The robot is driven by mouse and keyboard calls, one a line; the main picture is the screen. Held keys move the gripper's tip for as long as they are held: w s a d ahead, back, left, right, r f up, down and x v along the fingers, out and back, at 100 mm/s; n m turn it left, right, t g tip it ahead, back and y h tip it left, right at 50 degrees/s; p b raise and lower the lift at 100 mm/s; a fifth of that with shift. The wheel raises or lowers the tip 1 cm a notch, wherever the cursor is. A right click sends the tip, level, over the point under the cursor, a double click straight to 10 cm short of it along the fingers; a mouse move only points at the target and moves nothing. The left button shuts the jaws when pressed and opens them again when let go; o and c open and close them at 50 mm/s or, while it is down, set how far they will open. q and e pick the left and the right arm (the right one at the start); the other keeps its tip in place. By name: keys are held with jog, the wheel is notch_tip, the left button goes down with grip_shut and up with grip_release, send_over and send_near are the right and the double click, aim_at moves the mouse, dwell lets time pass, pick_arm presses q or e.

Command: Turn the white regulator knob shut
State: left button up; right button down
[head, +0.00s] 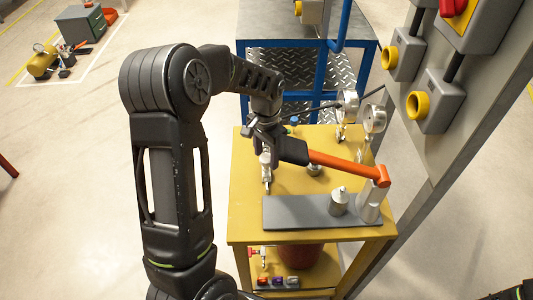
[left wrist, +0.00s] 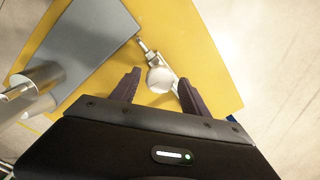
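The white regulator knob (left wrist: 160,79) shows as a pale round disc on a thin metal fitting over the yellow table (left wrist: 205,60). My left gripper (left wrist: 159,82) is open, its two dark fingers on either side of the knob in the left wrist view. I cannot tell whether they touch it. In the head view my left gripper (head: 264,142) is above a pale metal fitting (head: 266,172) at the table's left side and hides its upper part.
An orange-handled tool (head: 345,161) reaches right from beside my gripper. A grey mat (head: 285,212) carries metal cylinders (head: 339,203). Round gauges (head: 375,119) stand at the table's back right. A post with yellow buttons (head: 418,105) rises at right. Open floor lies left.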

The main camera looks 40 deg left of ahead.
pick_arm(q)
grip_shut()
dwell(0.3)
jog(key=shift+m, duration=0.3)
jog(key=m+b, duration=0.1)
jog(key=m, duration=0.6)
jog(key=shift+m+b, duration=0.35)
jog(key=shift+m, duration=0.05)
jog(key=m, duration=0.4)
jog(key=shift+m, duration=2.3)
